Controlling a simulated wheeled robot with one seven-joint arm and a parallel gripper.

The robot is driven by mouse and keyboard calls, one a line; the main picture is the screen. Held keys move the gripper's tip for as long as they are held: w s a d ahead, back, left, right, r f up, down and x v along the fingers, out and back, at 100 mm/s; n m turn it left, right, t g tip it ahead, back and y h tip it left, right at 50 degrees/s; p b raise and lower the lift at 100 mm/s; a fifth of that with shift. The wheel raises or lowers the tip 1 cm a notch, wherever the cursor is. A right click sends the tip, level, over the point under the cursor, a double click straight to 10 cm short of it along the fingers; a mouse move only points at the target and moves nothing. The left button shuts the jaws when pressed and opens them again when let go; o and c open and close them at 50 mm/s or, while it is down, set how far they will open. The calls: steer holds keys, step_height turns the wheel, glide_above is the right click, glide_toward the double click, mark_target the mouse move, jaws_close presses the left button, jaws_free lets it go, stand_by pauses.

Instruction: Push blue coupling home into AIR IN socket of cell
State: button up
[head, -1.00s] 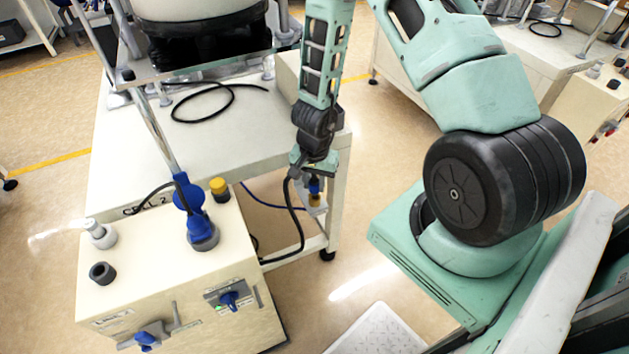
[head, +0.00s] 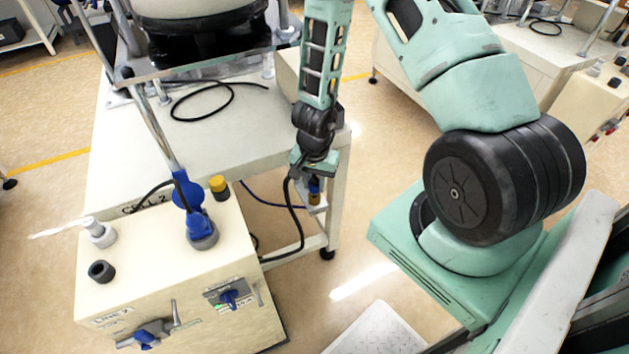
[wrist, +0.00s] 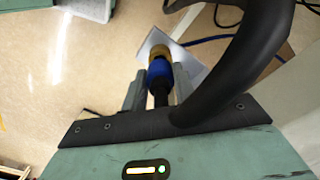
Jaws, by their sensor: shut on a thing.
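The blue coupling (wrist: 159,70) is between the two grey fingers of my gripper (wrist: 160,78) in the wrist view, and the gripper is shut on it. The coupling also shows under the gripper in the head view (head: 314,186). Its far end meets a brass-yellow socket (wrist: 159,51), which stands on a pale metal plate (wrist: 187,64) at the cell table's leg. The coupling looks in line with the socket. How deep it sits inside cannot be told. No AIR IN label is readable. A thick black hose hides part of the wrist view.
The cell table (head: 240,130) stands behind and left of my gripper, with a bowl feeder (head: 200,30) on it. A cream cabinet (head: 150,265) with blue-handled switches is at the front left. A black cable (head: 298,225) and a blue hose (head: 268,200) hang close by.

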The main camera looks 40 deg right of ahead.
steer(key=shift+f+b, duration=0.75)
steer(key=shift+f, duration=0.25)
stand_by(0.4)
steer(key=o, duration=1.4)
steer(key=shift+c, duration=0.2)
steer(key=shift+r, duration=0.1)
steer(key=shift+r+p, duration=3.6)
steer(key=shift+p, duration=0.05)
steer(key=shift+r, duration=0.1)
steer(key=shift+r+p, duration=1.95)
steer(key=shift+p, duration=0.05)
